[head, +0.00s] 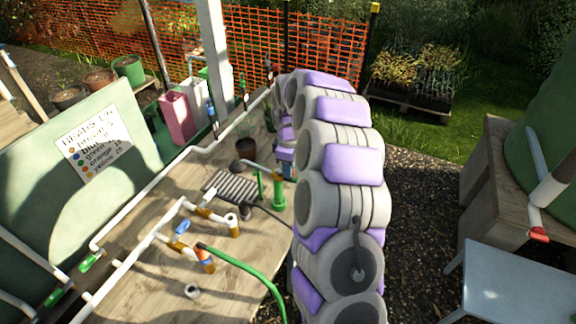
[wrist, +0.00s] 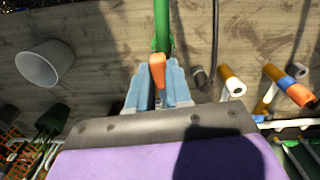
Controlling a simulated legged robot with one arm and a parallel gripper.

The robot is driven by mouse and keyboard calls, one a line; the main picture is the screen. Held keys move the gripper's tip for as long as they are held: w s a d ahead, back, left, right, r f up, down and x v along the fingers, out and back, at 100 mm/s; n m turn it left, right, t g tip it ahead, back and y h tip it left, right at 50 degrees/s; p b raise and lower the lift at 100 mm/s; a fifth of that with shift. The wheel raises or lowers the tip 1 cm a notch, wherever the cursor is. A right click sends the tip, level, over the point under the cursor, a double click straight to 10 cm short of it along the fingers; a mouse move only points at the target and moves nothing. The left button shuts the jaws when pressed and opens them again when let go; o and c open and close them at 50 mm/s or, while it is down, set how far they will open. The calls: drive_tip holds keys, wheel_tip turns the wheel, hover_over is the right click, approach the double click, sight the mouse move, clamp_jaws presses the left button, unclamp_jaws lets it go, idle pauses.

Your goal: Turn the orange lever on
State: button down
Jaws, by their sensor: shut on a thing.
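The orange lever (wrist: 157,70) shows in the wrist view, at the end of an upright green pipe (wrist: 162,25). My gripper (wrist: 160,92) has its two pale blue fingers on either side of the lever, shut on it. In the head view the green pipe fitting (head: 279,192) stands at the table's right side. My gripper (head: 287,166) is just above and beside it there, mostly hidden behind my grey and purple arm.
The wooden table (head: 140,285) carries white pipes, a blue handle (head: 183,227), a grey ribbed block (head: 230,188) and a green hose (head: 250,272). A sign (head: 95,145) leans left.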

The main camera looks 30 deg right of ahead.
drive_tip(key=shift+w+d+n+p, duration=0.1)
drive_tip(key=shift+w+n+p, duration=0.85)
drive_tip(key=shift+n, duration=1.75)
drive_tip(key=shift+w+n+p, duration=0.6)
drive_tip(key=shift+n+p, duration=0.55)
drive_tip(key=shift+n, duration=1.55)
drive_tip(key=shift+w+d+n+p, duration=0.1)
drive_tip(key=shift+w+n+p, duration=0.85)
drive_tip(key=shift+n, duration=1.75)
drive_tip(key=shift+s, duration=0.15)
drive_tip(key=c, duration=1.1)
unclamp_jaws()
drive_tip(key=shift+a, duration=0.1)
drive_tip(key=shift+o, duration=0.3)
wheel_tip(320, 180, up, 17)
drive_tip(key=shift+r+p, duration=0.15)
drive_tip(key=shift+p, duration=0.2)
